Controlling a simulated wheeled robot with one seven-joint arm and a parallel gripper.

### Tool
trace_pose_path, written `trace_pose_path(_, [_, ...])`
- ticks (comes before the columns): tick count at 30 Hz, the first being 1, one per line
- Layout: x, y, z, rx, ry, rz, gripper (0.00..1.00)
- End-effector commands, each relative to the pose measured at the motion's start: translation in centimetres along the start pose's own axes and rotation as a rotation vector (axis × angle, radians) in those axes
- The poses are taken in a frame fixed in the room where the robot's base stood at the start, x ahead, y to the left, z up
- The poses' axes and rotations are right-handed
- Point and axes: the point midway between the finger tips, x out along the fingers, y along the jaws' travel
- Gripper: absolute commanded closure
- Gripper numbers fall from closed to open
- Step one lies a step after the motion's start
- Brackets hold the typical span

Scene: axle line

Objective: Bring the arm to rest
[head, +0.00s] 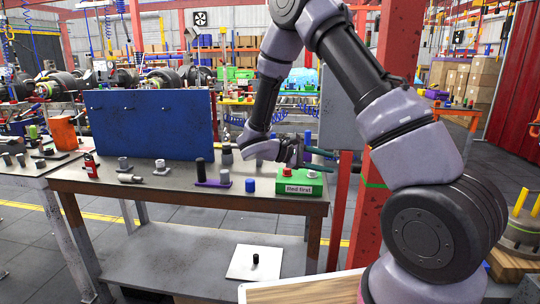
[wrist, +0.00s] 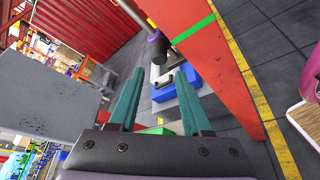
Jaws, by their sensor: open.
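My gripper (wrist: 161,70) shows in the wrist view with its two teal fingers spread apart. Nothing is between them. In the head view my arm reaches up from the lower right, bends at the top and comes down toward the bench. There my gripper hangs above the right end of the bench, close to the green button box (head: 299,187) marked "Red first", which has a red button on top. The gripper is above the box and apart from it.
A red post (head: 392,60) stands just right of the gripper. The bench (head: 100,187) carries a blue upright panel (head: 150,125), a blue cylinder (head: 250,185) and a dark peg on a purple base (head: 212,184). A wooden-topped surface (head: 300,292) lies at the front.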

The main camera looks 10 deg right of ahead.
Motion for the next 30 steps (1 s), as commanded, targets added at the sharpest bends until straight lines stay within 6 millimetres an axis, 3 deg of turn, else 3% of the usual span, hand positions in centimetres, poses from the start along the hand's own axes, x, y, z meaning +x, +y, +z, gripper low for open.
trace_pose_path(6, [0.5, 1.3, 5.3, 0.116, 0.034, -0.22, 0.51])
trace_pose_path(14, [-0.2, 1.2, 13.1, 0.346, 0.158, -0.596, 0.51])
trace_pose_path(23, [-3.3, 0.7, 19.9, 0.674, 0.385, -0.978, 0.51])
trace_pose_path(30, [-6.7, 1.5, 24.5, 0.974, 0.624, -1.223, 0.51])
